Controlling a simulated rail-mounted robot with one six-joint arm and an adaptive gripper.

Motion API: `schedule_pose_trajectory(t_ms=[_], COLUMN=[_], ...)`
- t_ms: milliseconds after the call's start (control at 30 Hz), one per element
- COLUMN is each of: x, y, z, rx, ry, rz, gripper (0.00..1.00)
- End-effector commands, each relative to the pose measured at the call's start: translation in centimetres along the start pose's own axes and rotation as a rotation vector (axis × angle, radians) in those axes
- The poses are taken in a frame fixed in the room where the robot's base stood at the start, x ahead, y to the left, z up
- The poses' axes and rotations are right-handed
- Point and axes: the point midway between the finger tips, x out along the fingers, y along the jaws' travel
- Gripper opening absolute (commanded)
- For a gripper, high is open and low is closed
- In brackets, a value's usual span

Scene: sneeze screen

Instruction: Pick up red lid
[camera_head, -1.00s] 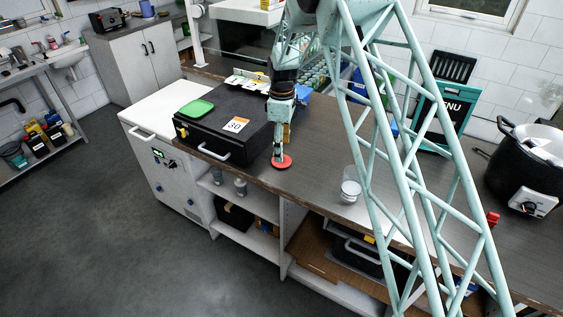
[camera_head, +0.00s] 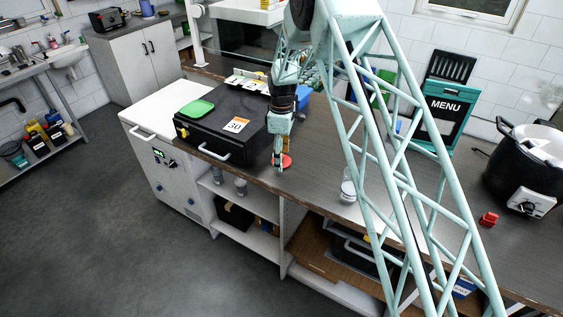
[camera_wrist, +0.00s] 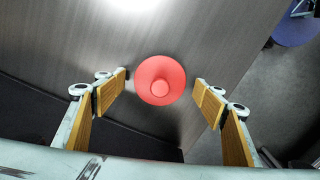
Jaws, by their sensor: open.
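The red lid (camera_head: 286,160) is a round disc with a raised knob, lying on the dark countertop (camera_head: 318,182) close to its front edge. In the wrist view the lid (camera_wrist: 161,81) sits knob up, a little beyond the line between my fingertips. My gripper (camera_head: 281,166) is open and empty, pointing down at the lid; in the head view it hides part of it. In the wrist view my gripper's (camera_wrist: 160,88) wood-coloured finger pads stand apart on both sides of the lid, with gaps left and right. Whether the fingertips reach the counter is hard to tell.
A black box (camera_head: 215,137) with a green lid (camera_head: 196,108) on top stands left of my gripper. A clear glass (camera_head: 348,188) stands to the right. A black pot (camera_head: 525,160) and a small red object (camera_head: 488,219) are further right. The counter between lid and glass is clear.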

Motion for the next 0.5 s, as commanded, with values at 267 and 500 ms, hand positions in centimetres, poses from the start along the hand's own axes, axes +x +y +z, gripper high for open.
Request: schedule_pose_trajectory(t_ms=[267, 500], x=[-0.01, -0.01], y=[0.0, 0.0], z=[0.0, 0.0], rx=[0.0, 0.0], ry=[0.0, 0.0], rz=[0.0, 0.0], gripper=[0.64, 0.46])
